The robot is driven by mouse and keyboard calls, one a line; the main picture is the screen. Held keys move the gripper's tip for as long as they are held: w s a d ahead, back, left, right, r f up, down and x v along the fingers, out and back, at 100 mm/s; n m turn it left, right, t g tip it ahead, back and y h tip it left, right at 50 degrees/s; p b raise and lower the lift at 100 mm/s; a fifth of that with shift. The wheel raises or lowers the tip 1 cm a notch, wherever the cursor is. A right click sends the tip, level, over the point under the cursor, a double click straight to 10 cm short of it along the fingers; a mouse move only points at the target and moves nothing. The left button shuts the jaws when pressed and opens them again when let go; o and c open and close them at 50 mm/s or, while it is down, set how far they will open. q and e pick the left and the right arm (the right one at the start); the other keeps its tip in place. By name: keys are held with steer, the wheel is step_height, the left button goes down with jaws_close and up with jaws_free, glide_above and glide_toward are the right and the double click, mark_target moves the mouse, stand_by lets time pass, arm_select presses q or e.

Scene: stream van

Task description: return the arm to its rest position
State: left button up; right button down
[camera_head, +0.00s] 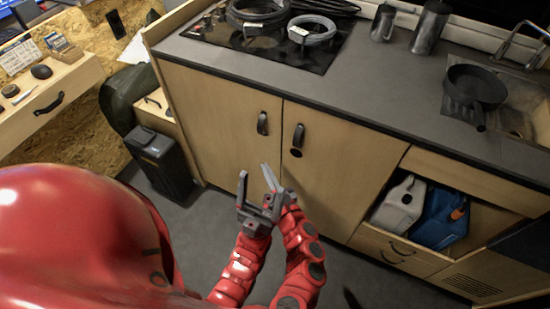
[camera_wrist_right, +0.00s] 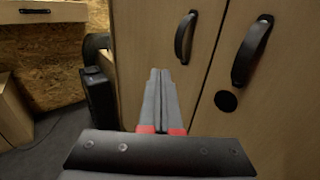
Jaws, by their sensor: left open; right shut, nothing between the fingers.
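My two red arms reach up from the bottom middle of the head view, close together and partly overlapping. My left gripper (camera_head: 258,188) is open and empty, with its fingers apart in front of the cabinet doors. My right gripper (camera_head: 267,168) is just to its right, shut and empty, its grey fingers pressed together. In the right wrist view the shut fingers of the right gripper (camera_wrist_right: 160,72) point at the left cabinet door (camera_wrist_right: 155,30). The exact gap between the two grippers is hard to tell.
The wooden cabinet doors (camera_head: 222,105) with black handles are shut. The dark worktop (camera_head: 385,80) holds coiled cables (camera_head: 312,30), two metal vessels and a pan (camera_head: 475,85) over the sink. A black bin (camera_head: 160,160) stands left. Jugs (camera_head: 400,203) sit in an open compartment right.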

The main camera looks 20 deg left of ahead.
steer(key=shift+s, duration=0.9)
